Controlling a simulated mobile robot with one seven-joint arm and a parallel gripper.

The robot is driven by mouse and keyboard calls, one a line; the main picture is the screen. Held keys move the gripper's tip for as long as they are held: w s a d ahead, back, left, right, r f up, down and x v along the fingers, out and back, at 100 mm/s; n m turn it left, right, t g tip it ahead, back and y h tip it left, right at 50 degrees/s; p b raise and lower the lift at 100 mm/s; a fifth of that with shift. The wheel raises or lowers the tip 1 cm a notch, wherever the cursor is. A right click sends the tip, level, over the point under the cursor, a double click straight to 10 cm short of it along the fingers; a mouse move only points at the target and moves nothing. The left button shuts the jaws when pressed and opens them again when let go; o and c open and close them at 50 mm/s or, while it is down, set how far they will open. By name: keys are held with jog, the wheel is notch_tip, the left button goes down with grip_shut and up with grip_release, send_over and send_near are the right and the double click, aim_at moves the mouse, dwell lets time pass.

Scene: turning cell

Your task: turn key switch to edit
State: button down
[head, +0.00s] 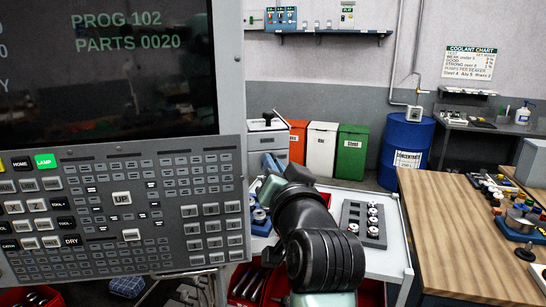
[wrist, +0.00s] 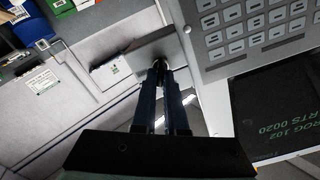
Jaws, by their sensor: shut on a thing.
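My gripper (wrist: 160,68) shows in the wrist view, its two long dark fingers close together with their tips shut on a small dark thing beside the control panel. I take this to be the key of the key switch, but the fingertips cover most of it and its turned position cannot be read. A dark grey plate (wrist: 134,58) lies just behind the tips. In the head view the control panel (head: 118,205) fills the left side. My arm reaches up beside the panel's right edge there, and the fingers and key switch are hidden.
The panel's screen (head: 110,75) reads PROG 102 and PARTS 0020. A white-topped cart (head: 387,258) with tool holders stands behind my arm. A wooden bench (head: 465,240) stands at right. Several bins and a blue drum (head: 405,150) line the back wall.

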jog(key=m+p, duration=0.6)
jog(key=m, duration=0.6)
jog(key=shift+d+f+p, duration=0.1)
jog(key=shift+f+p, duration=0.05)
jog(key=shift+p, duration=0.2)
jog(key=shift+m, duration=0.3)
jog(key=c, duration=1)
grip_release()
jog(key=shift+o, duration=0.2)
jog(key=b+v, duration=0.4)
jog(key=v, duration=0.9)
